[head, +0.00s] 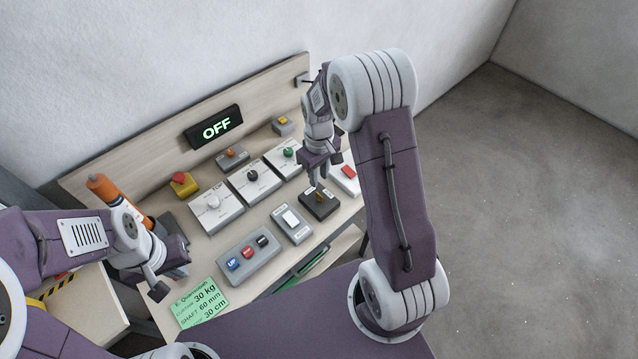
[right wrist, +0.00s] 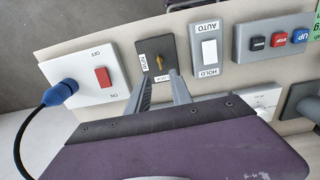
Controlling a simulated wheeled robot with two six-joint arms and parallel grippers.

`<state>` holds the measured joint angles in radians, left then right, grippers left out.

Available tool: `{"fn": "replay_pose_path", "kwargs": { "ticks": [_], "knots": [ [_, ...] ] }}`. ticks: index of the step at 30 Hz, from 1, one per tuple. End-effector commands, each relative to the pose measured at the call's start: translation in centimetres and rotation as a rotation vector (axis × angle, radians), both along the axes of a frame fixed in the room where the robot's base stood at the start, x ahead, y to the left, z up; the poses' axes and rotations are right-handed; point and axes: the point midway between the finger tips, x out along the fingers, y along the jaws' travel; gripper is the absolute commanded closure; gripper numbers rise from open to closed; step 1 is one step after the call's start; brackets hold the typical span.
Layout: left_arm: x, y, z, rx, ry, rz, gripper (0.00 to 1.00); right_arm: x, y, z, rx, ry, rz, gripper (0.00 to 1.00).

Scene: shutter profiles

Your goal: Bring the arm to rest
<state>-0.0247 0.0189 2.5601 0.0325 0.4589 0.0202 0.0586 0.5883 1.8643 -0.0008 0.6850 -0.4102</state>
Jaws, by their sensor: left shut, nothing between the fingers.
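My left gripper (head: 154,283) is shut and empty, low at the left in the head view, beside the front left of the control panel. My right gripper (head: 318,176) is above the right part of the panel and points down. In the right wrist view its two fingers (right wrist: 160,82) are apart with nothing between them. Their tips are close to the black key switch (right wrist: 157,60) with a brass-coloured key. The key switch (head: 319,203) also shows below the fingers in the head view. I cannot tell whether the fingers touch it.
The wooden panel (head: 254,222) carries several switch boxes, a yellow box with a red button (head: 184,184), and a black display (head: 213,127) reading OFF. A green label card (head: 199,303) lies in front. A blue plug (right wrist: 62,93) with a cable sits at the white on/off box (right wrist: 88,76). Open floor lies right.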

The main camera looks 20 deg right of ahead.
Motion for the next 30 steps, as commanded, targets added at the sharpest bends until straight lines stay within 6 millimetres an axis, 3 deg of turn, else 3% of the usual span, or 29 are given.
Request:
{"fn": "replay_pose_path", "kwargs": {
  "ticks": [15,18,20,23,27,30],
  "knots": [
    [0.0,0.0,-0.3,0.0,0.0,0.0,1.0,0.2,0.2,0.1,-0.001,-0.009,0.005,0.74],
    [0.0,0.0,-1.1,0.0,0.0,0.0,1.0,0.6,0.8,2.2,-0.004,-0.072,0.022,0.74],
    [0.0,0.0,-1.8,0.0,0.0,0.0,1.0,-1.1,1.5,3.4,-0.002,-0.094,0.034,0.74],
    [0.0,0.0,-2.8,0.0,0.0,0.0,1.0,-5.9,2.6,4.0,0.01,-0.118,-0.019,0.74],
    [0.0,0.0,-3.1,0.0,0.0,0.0,1.0,-12.4,3.1,2.9,0.028,-0.112,-0.184,0.74],
    [0.0,0.0,-2.9,0.0,0.0,0.0,1.0,-15.3,3.1,1.5,0.031,-0.078,-0.313,0.74]
  ]
}}
